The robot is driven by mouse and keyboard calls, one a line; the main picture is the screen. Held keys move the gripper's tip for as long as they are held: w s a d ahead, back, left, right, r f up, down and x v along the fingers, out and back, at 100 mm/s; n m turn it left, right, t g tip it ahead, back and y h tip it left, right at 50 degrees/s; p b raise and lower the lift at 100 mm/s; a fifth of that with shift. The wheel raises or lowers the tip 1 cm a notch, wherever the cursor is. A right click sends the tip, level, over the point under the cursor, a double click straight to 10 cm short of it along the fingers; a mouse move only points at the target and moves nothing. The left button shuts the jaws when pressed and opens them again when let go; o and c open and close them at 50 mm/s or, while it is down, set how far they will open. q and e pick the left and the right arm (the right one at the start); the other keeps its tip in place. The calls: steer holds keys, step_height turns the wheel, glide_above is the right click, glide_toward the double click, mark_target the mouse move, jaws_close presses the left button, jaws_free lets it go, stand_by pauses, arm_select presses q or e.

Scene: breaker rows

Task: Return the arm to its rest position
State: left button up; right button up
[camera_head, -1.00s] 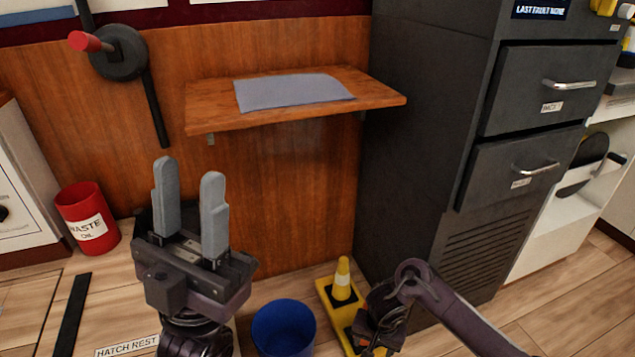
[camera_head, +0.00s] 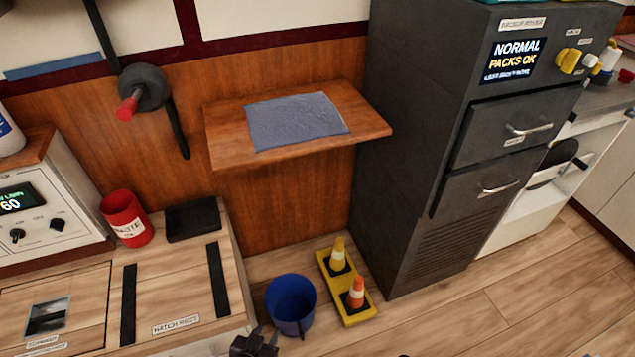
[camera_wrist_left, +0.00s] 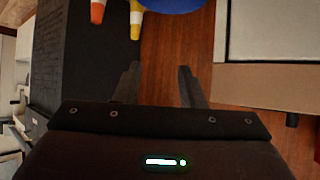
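Only a small dark part of my left gripper (camera_head: 255,345) shows at the bottom edge of the head view, just below the blue bucket. In the left wrist view the two fingers of the left gripper (camera_wrist_left: 159,69) stand apart with only wood panel and floor behind them. The left gripper is open and empty. My right gripper is not in view.
A wooden shelf (camera_head: 235,153) holds a grey-blue cloth (camera_head: 297,121). The blue bucket (camera_head: 291,304) and a yellow stand (camera_head: 349,313) with two cones are on the floor. A dark cabinet (camera_head: 405,150) stands right. A red waste can (camera_head: 126,219) sits on the left counter. Floor at lower right is clear.

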arm_select(q)
steer(key=s+a+f+g+y+p, duration=0.1)
steer(key=s+a+f+g+p, duration=0.1)
steer(key=s, duration=0.8)
steer(key=s+a+f+g+y+p, duration=0.1)
steer(key=s+a+f+g+p, duration=0.2)
steer(key=s, duration=0.7)
steer(key=s+a+f+g+y+p, duration=0.1)
steer(key=s+a+g+p, duration=0.3)
steer(key=s, duration=0.6)
steer(key=shift+s+a+f+n+g, duration=0.15)
steer(key=shift+s+f+n+g, duration=0.2)
steer(key=shift+f, duration=0.3)
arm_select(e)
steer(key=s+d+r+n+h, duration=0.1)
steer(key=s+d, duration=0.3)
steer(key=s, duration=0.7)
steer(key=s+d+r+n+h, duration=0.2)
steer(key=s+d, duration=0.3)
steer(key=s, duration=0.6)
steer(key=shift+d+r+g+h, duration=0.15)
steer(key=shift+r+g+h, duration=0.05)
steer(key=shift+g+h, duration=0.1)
